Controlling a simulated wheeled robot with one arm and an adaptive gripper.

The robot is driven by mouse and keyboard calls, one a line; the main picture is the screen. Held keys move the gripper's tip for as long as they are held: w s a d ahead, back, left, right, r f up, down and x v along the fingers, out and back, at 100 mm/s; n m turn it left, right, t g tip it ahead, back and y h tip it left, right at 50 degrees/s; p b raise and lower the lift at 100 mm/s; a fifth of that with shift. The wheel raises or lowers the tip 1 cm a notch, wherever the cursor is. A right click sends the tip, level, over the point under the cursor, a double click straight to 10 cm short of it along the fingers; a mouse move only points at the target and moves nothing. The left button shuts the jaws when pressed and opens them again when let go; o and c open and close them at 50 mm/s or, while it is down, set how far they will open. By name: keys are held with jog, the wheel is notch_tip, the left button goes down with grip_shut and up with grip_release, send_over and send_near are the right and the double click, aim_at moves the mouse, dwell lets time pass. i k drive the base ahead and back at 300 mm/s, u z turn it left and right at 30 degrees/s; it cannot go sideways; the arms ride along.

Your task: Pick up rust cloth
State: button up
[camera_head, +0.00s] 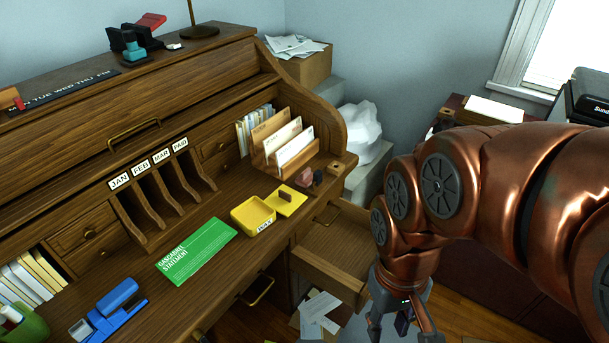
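I cannot make out a rust cloth anywhere in the head view. My gripper (402,328) hangs pointing down at the bottom, right of the open desk drawer (335,252). Its fingers are spread apart, with no held thing visible between them. The fingertips are at or near the lower picture edge. My copper arm covers much of the right side and hides what is behind it. The visible part of the drawer's inside looks bare.
The wooden roll-top desk (190,262) holds a green statement paper (197,250), a yellow ink pad box (253,215), a letter rack (285,146) and a blue stapler (116,298). A box with papers (319,308) stands below the drawer. A white bag (359,130) sits behind.

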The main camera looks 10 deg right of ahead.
aim_at(306, 179)
jog(key=k, duration=0.5)
jog(key=z, duration=0.65)
jog(key=i, duration=0.85)
jog(key=u, duration=2.1)
